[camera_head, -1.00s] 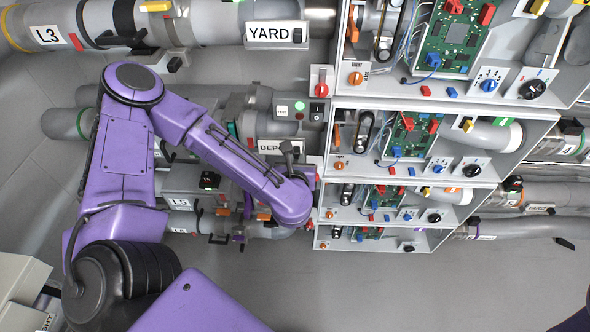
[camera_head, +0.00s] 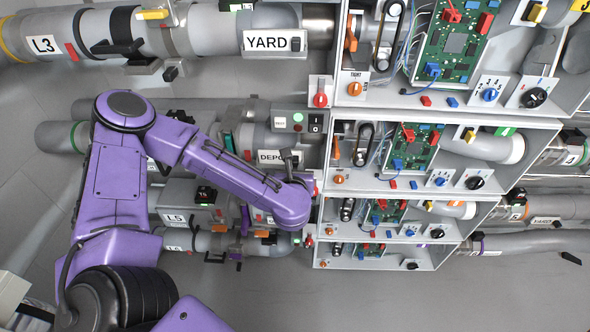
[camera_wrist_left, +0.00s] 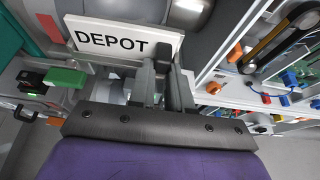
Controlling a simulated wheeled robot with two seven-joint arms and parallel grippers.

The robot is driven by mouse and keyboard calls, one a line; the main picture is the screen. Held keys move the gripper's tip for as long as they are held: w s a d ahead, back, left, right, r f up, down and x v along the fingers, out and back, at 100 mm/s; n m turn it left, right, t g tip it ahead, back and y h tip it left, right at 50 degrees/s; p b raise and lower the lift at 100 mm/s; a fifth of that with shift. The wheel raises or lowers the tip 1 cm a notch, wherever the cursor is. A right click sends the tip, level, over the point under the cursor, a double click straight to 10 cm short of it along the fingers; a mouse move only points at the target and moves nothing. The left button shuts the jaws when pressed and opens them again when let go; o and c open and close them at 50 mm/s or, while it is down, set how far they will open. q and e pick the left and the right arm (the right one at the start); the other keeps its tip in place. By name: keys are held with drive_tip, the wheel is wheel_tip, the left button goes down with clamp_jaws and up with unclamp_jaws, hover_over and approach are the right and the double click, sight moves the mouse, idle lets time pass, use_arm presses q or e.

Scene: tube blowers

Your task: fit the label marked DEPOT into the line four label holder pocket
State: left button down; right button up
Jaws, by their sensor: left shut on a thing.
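The white DEPOT label (camera_head: 270,157) is in front of the second large pipe, below the YARD label. It also shows in the left wrist view (camera_wrist_left: 100,38), slightly tilted, with a black tab (camera_wrist_left: 163,57) at its right end. My left gripper (camera_head: 290,157) is shut on this tab; its fingers (camera_wrist_left: 165,87) show just below it in the wrist view. The line four holder pocket is not clearly visible behind the label and arm. I cannot tell whether the label sits in it. My right gripper is not in view.
The YARD label (camera_head: 272,42) sits on the top pipe, marked L3. A grey button box (camera_head: 297,120) is just above the DEPOT label. Stacked open cabinets (camera_head: 440,110) with circuit boards and knobs stand close on the right. The L5 pipe lies below the arm.

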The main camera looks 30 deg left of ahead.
use_arm(q)
drive_tip(key=shift+f+b, duration=0.35)
idle(0.3)
drive_tip(key=c, duration=1)
unclamp_jaws()
drive_tip(key=p+v, duration=0.3)
drive_tip(key=v, duration=0.7)
drive_tip(key=shift+s+d+r+p, duration=0.15)
drive_tip(key=shift+s+p, duration=0.1)
drive_tip(key=shift+p, duration=0.15)
